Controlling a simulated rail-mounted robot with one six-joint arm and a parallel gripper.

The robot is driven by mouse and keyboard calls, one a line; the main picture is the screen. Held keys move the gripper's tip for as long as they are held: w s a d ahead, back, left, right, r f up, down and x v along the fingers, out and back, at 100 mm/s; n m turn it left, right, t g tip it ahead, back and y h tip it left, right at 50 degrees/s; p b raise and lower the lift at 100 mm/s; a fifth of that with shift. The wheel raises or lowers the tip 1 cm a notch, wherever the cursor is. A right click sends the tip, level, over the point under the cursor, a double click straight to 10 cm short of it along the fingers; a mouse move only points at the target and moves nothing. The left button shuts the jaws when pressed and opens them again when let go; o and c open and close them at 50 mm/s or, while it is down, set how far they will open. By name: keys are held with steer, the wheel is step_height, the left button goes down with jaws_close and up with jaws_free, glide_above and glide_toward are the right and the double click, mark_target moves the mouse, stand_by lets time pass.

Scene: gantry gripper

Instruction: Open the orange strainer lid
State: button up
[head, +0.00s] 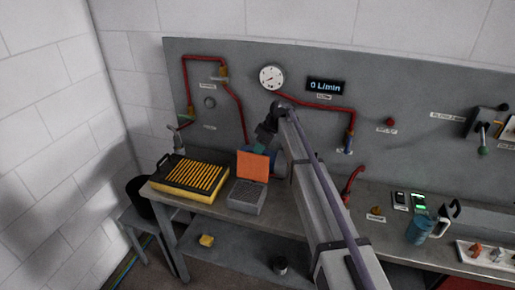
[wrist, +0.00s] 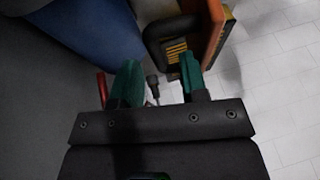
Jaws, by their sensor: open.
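The orange strainer lid (head: 253,166) stands upright at the back of the grey strainer box (head: 246,197), so the box's top is uncovered. My gripper (head: 260,147) is just above and behind the lid's top edge in the head view. In the wrist view my gripper (wrist: 160,82) shows two green fingers, apart, with nothing held between them. The lid (wrist: 217,35) is edge-on at the upper right there, beside the right finger. A black handle loop (wrist: 155,35) stands out from the lid ahead of the fingers. I cannot tell whether a finger touches the lid.
A yellow tray with dark slots (head: 192,176) lies left of the strainer. A blue rounded body (head: 279,166) is close behind the lid and fills the wrist view's upper left (wrist: 95,25). Red pipes and a gauge (head: 272,77) are on the back panel. A blue jug (head: 420,230) stands right.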

steer(key=s+p+v, duration=0.1)
steer(key=p+v, duration=0.4)
steer(key=v, duration=0.3)
steer(key=s+d+f+m+h+b, duration=0.1)
steer(key=s+d+m, duration=0.4)
steer(key=s, duration=0.7)
steer(key=s+d+f+m+h+b, duration=0.2)
steer(key=s+d+f+m, duration=0.3)
steer(key=s, duration=0.8)
steer(key=s+d+f+m+t+h+b, duration=0.1)
steer(key=s+d+f+m+b, duration=0.2)
steer(key=s+d, duration=0.7)
steer(key=s+m, duration=0.2)
steer(key=s, duration=0.1)
steer(key=shift+d+h+b, duration=0.25)
steer(key=shift+h+b, duration=0.1)
steer(key=shift+h, duration=0.05)
